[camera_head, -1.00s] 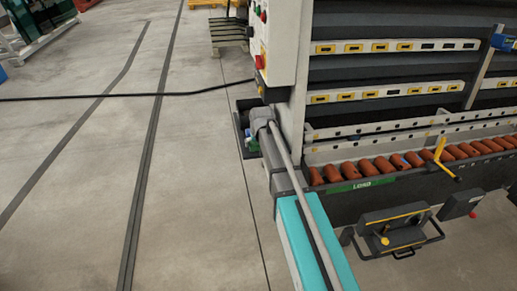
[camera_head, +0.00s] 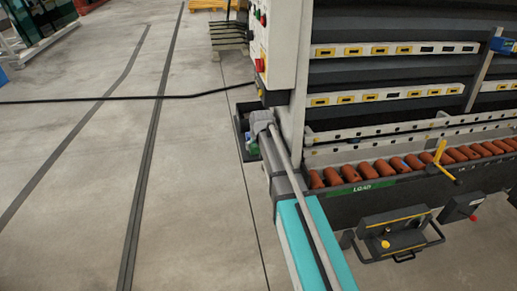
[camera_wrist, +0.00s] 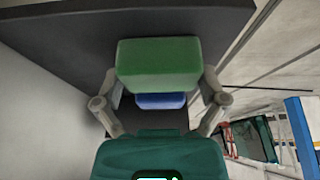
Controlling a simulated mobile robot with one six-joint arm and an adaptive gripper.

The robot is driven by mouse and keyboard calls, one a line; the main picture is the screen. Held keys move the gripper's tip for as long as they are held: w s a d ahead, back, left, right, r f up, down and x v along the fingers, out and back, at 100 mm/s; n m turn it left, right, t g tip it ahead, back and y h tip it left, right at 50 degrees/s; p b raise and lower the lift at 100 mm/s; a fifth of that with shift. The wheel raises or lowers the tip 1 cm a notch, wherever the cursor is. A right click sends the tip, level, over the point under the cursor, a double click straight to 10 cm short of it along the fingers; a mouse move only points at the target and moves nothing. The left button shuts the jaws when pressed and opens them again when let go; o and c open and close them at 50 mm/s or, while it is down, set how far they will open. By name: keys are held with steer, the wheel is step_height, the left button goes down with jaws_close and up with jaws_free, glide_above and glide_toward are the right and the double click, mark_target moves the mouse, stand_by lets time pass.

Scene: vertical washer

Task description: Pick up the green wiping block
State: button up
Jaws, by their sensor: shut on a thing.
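The green wiping block (camera_wrist: 158,65) is between the two fingers of my gripper (camera_wrist: 160,78) in the wrist view. The fingers press on its left and right sides, so the gripper is shut on it. A blue block-like thing (camera_wrist: 160,101) shows just below the green block in the picture, partly covered by the gripper. A dark flat surface (camera_wrist: 60,45) lies behind them. In the head view a small green patch (camera_head: 252,147) shows beside my arm's end, by the dark tray (camera_head: 240,128); the fingers are hard to make out there.
The washer's white control cabinet (camera_head: 278,45) stands close to my arm's end. Its orange rollers (camera_head: 382,168) and a black-handled panel (camera_head: 392,232) are on the right. The floor at left is mostly clear.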

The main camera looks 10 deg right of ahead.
steer(key=shift+r, duration=0.1)
step_height(320, 180, up, 2)
steer(key=p, duration=0.2)
steer(key=shift+r+p, duration=0.25)
steer(key=shift+p, duration=0.1)
steer(key=s+d+r+p, duration=0.9)
steer(key=s+r+p, duration=0.1)
steer(key=shift+s+r, duration=0.15)
steer(key=shift+s, duration=0.15)
stand_by(0.4)
steer(key=o, duration=0.5)
steer(key=c, duration=0.4)
steer(key=shift+c, duration=0.2)
steer(key=shift+d, duration=0.15)
